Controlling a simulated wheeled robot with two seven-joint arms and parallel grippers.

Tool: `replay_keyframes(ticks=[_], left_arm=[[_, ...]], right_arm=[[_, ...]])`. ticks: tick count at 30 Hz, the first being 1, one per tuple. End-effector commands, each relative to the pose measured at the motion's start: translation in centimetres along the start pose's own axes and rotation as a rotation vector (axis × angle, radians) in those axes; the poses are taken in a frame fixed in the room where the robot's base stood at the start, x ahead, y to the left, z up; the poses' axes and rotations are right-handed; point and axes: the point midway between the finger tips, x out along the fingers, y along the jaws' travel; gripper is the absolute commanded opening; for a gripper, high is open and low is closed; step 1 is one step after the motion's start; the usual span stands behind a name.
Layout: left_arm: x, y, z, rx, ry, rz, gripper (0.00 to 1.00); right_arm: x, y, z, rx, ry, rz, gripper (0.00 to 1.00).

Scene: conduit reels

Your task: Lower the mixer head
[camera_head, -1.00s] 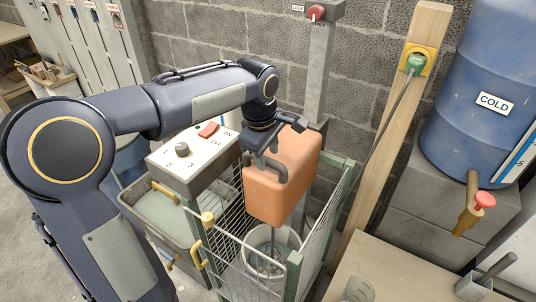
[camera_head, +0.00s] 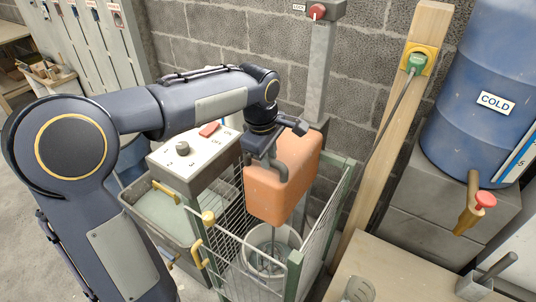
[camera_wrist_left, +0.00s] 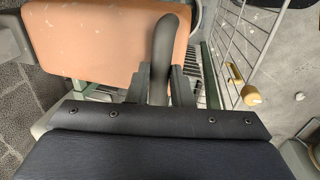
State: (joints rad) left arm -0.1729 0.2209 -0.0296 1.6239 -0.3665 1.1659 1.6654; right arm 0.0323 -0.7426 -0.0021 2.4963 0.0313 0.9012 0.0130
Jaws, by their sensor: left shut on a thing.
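The orange mixer head (camera_head: 282,185) hangs on the grey post (camera_head: 321,75) above a white bucket (camera_head: 289,240). Its whisk (camera_head: 266,262) reaches down inside the bucket's rim. A dark grey handle (camera_head: 281,172) sticks out of the head's front. My left gripper (camera_head: 268,158) is shut on this handle. In the left wrist view, the gripper fingers (camera_wrist_left: 159,88) sit either side of the handle (camera_wrist_left: 165,45), with the orange head (camera_wrist_left: 95,40) behind. My right gripper is not in view.
A green-framed wire cage (camera_head: 294,262) surrounds the bucket. A control box (camera_head: 190,155) with a knob and red switch stands left of the head. A red lock switch (camera_head: 317,12) tops the post. A wooden beam (camera_head: 385,125) and blue barrel (camera_head: 480,80) stand to the right.

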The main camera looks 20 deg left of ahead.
Motion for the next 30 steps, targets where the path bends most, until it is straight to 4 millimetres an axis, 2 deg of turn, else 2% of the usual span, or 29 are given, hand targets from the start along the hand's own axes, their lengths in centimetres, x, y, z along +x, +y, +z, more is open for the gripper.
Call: replay_keyframes(ticks=[10,12,20,21,24,26,30], left_arm=[[6.6,-1.4,0.0,0.0,0.0,-0.004,0.0],[7.1,-1.5,0.0,0.0,0.0,-0.003,0.0],[7.1,-1.5,0.0,0.0,0.0,-0.008,0.0],[7.1,-1.6,0.0,0.0,0.0,-0.009,0.21],[7.1,-1.6,0.0,0.0,0.0,-0.008,0.34],[7.1,-1.5,0.0,0.0,0.0,-0.007,0.41],[7.0,-1.4,0.0,0.0,0.0,-0.004,0.41]], right_arm=[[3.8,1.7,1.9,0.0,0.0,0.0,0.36],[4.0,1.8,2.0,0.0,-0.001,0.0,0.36],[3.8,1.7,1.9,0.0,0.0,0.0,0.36],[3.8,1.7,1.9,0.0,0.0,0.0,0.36],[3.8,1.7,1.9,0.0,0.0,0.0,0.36],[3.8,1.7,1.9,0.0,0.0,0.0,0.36],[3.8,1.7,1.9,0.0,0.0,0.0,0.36]])
